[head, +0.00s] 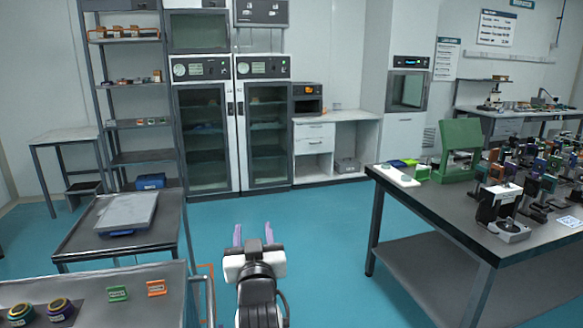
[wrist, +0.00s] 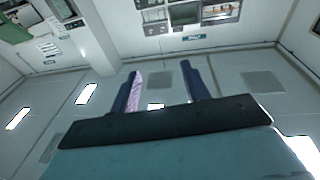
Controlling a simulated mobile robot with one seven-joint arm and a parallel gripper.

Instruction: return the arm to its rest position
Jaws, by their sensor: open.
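My gripper (head: 254,235) shows at the bottom middle of the head view, with two purple fingers apart and nothing between them. It is held over the blue floor in the gap between the tables, touching nothing. In the wrist view my gripper's two fingers (wrist: 160,88) are also spread and empty. Behind them the room shows at a steep tilt, with ceiling lights, walls and cabinets.
An optical table (head: 395,222) crowded with instruments stands at the right. A cart (head: 120,245) with a grey slab and a nearer bench (head: 185,310) with round parts stand at the left. Tall glass-door cabinets (head: 233,140) line the back wall. Open floor (head: 325,225) lies between.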

